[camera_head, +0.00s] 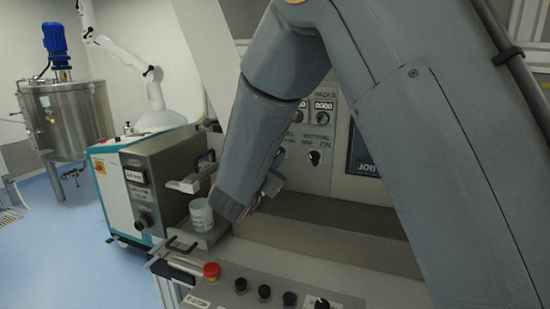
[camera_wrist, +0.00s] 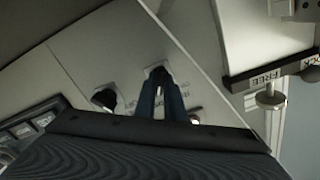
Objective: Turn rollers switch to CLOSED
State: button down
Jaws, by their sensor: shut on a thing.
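In the wrist view, my gripper (camera_wrist: 160,88) is shut on a small black switch knob (camera_wrist: 158,73) on a pale panel. Its two dark fingers reach up to the knob from either side. Lettering beside the knob is too blurred and covered to read, so I cannot tell its setting. In the head view, my gripper (camera_head: 270,184) is at the machine's front panel, partly behind my own arm, and the gripped switch is hidden there.
A second black knob (camera_wrist: 103,98) sits left of the gripped one. A FREE/LOCK bar (camera_wrist: 268,76) juts out at the right. In the head view, a beaker (camera_head: 201,214) stands beside my arm, and a red emergency button (camera_head: 211,271) is on the lower panel.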

jog(key=c, duration=1.8)
grip_release()
jog(key=shift+c, duration=0.2)
jog(key=b+v, duration=0.1)
jog(key=v, duration=0.6)
jog(key=shift+s+a+b, duration=0.15)
jog(key=shift+s+b, duration=0.2)
jog(key=shift+b, duration=0.05)
jog(key=shift+r, duration=0.1)
